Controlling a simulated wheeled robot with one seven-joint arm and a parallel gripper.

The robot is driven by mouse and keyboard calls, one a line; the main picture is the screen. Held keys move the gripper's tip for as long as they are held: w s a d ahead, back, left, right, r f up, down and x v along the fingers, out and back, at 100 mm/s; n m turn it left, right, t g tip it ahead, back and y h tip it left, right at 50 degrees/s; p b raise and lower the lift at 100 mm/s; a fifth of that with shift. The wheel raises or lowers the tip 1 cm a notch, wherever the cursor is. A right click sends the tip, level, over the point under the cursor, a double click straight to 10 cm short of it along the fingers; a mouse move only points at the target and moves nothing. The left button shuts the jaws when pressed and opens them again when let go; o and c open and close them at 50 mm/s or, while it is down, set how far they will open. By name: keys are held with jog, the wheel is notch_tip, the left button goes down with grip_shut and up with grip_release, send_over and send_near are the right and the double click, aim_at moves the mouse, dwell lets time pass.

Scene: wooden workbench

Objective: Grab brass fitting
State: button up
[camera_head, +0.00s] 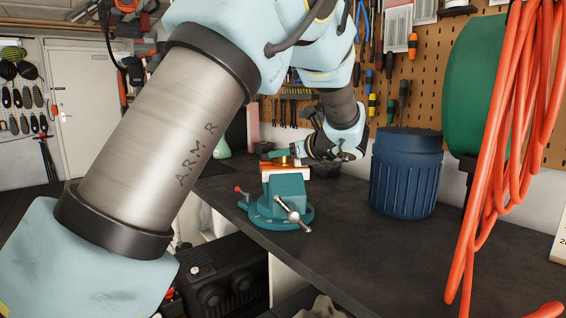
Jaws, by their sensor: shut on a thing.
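A small brass fitting (286,160) shows as a golden spot at the top of the teal bench vise (287,190). My gripper (284,153) reaches in from the right over the vise and is shut on the brass fitting. The fitting is small and partly hidden by the fingers and the vise jaws. I cannot tell whether it still touches the jaws.
The vise stands on a dark workbench top (370,246), its handle (291,212) sticking out towards me. A blue ribbed bin (406,175) stands to the right. Orange hose (497,160) hangs at the far right by a green reel (472,85). The front bench top is clear.

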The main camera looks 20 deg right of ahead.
grip_shut()
